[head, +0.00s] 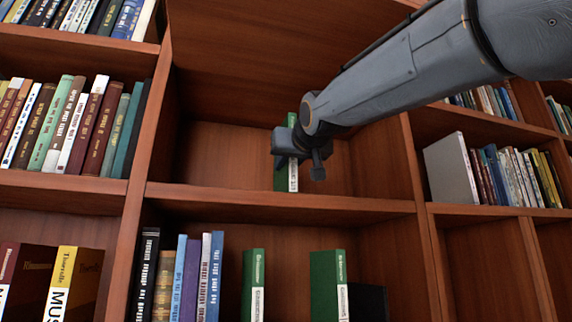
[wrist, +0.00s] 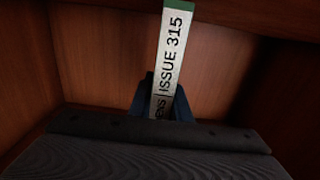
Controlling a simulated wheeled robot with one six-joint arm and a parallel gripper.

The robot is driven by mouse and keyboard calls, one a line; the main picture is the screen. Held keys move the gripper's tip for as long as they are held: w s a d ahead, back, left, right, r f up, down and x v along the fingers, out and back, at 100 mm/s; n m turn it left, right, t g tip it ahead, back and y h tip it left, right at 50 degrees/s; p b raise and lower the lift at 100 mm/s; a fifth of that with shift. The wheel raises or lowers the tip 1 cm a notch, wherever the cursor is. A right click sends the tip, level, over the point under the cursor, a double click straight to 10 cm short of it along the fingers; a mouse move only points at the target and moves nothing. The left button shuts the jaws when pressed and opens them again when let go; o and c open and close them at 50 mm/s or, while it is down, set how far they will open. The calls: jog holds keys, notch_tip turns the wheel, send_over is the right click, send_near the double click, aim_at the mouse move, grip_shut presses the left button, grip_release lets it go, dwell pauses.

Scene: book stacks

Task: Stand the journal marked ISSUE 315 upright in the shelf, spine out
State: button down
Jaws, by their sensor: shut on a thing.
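The journal marked ISSUE 315 (wrist: 173,50) is green with a white spine label, and its spine faces my wrist camera. In the head view the journal (head: 293,178) is upright inside the middle shelf compartment (head: 225,155), its lower end close to the shelf board. I cannot tell whether it touches the board. My gripper (head: 300,155) is shut on the journal around its spine side. In the wrist view the fingers (wrist: 160,97) close on both sides of the spine, and the lower part of the journal is hidden by my gripper.
The compartment around the journal is otherwise empty, with wooden walls on both sides. The shelf board (head: 270,201) runs below it. Rows of books (head: 80,125) fill the left bay, and more books (head: 500,170) stand at right. Two green journals (head: 328,285) stand in the compartment below.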

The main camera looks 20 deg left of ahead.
jog(key=shift+f, duration=0.2)
jog(key=shift+f, duration=0.1)
jog(key=c, duration=1.6)
grip_release()
jog(key=shift+f, duration=0.1)
jog(key=shift+c, duration=0.2)
jog(key=shift+r, duration=0.2)
jog(key=b+v, duration=0.3)
jog(key=v, duration=0.9)
jog(key=shift+s+a, duration=0.1)
